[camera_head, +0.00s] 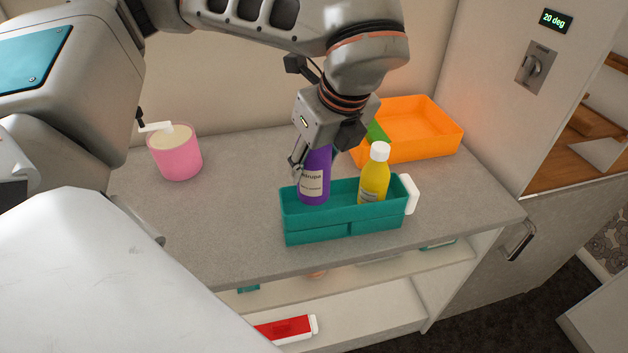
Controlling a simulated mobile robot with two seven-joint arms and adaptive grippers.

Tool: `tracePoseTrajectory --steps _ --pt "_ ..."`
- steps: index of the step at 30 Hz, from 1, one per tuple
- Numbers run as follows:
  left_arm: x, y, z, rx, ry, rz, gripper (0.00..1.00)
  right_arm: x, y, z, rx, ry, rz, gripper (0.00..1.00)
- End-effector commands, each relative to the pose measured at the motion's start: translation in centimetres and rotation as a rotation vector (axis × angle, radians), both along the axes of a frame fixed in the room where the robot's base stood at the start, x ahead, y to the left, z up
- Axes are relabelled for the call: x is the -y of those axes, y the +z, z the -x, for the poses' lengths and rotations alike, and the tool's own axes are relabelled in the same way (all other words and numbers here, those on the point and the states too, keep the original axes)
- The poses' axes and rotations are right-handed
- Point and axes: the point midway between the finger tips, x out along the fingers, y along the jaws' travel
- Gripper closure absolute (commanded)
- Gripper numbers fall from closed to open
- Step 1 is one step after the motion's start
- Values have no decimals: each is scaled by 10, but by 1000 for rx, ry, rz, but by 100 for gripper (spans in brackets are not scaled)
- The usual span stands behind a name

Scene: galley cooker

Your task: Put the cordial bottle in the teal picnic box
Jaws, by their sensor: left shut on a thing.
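The purple bottle (314,178) has a pale label whose print is too small to read surely; it is the likely cordial bottle. My left gripper (312,150) is shut on its upper part from above, hiding its top. The bottle is upright, its lower end within the left part of the teal box (318,231). I cannot tell whether it touches the floor of the box. A yellow bottle (374,182) with a white cap stands in the right part of the box. My right gripper is not in view.
An orange tray (432,146) with a green thing in it stands behind the teal box. A pink pot (176,158) with a white handle stands at the back left. Worktop is clear left of the teal box. A red box (284,330) lies on a shelf below.

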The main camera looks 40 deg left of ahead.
Motion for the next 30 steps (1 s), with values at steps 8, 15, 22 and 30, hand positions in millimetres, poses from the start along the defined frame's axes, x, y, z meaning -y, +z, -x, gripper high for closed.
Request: tracePoseTrajectory --steps 8,15,22,30 --pt "0 -22 1 -2 -1 0 90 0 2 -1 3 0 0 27" --pt "0 -47 0 1 -1 2 90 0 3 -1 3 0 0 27" --pt "0 -47 0 2 0 1 90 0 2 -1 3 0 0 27" --pt "0 -49 0 1 0 0 42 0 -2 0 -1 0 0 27"
